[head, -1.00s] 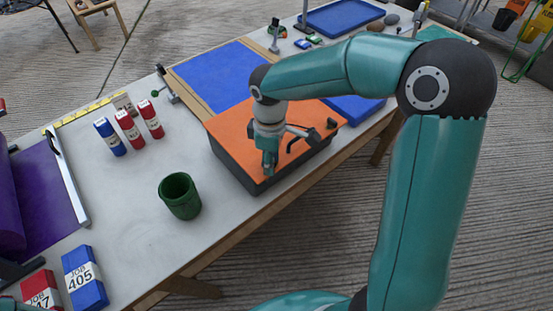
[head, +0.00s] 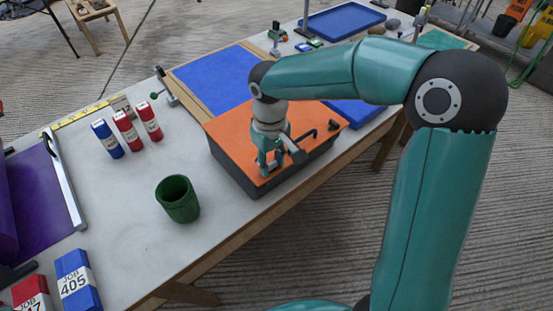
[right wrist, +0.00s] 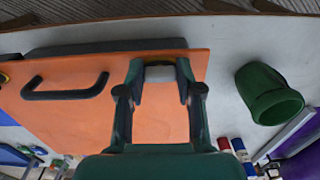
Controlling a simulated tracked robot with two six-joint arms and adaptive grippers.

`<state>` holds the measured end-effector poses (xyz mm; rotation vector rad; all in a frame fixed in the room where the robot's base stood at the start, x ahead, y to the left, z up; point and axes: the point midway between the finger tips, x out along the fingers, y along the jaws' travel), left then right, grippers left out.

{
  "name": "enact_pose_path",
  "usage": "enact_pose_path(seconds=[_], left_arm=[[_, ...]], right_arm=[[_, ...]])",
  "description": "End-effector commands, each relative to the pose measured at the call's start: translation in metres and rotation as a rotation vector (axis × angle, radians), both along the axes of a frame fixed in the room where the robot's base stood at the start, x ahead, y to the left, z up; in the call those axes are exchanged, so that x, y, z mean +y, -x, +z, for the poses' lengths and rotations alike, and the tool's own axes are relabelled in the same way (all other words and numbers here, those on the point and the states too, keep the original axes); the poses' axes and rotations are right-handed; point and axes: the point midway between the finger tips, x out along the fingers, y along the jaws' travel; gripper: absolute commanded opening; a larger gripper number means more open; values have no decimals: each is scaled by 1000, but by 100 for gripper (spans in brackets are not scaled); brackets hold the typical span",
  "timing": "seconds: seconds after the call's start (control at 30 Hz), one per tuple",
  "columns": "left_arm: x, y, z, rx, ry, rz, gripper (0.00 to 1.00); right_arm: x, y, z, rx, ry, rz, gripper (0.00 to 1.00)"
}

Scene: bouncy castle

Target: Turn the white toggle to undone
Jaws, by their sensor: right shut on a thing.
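A dark grey box with an orange lid panel (head: 232,128) stands at the table's front edge. My right gripper (head: 268,170) points down at the lid's near edge. In the right wrist view my right gripper (right wrist: 160,80) has a finger on each side of the small white toggle (right wrist: 160,73) and is shut on it, by the edge of the orange panel (right wrist: 70,115). The fingers and wrist hide the toggle in the head view. My left gripper is not in view.
A black bar handle (right wrist: 65,90) rises from the lid beside my gripper. A green cup (head: 178,200) stands left of the box. Red and blue labelled blocks (head: 126,132) stand further left. A blue mat (head: 215,80) lies behind. Bare table lies around the cup.

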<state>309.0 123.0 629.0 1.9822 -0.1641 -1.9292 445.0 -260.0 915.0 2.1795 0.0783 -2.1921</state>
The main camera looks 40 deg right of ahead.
Motion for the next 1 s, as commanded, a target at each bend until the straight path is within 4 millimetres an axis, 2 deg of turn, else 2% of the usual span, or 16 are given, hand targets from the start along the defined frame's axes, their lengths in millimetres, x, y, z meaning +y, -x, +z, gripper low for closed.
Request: enact_pose_path(seconds=[0.03,0.37,0.4,0.53,0.83,1.0], left_arm=[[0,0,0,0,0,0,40],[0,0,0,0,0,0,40],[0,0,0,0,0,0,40],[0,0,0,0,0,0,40],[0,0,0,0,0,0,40],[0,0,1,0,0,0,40]], right_arm=[[0,-5,4,-21,-2,-6,0],[0,-5,4,-21,-1,-9,0],[0,-5,4,-21,-1,-9,38],[-1,-4,3,-17,-1,-8,60],[-1,-2,2,-10,-1,-8,60],[-1,-3,12,-12,-1,-7,60]])
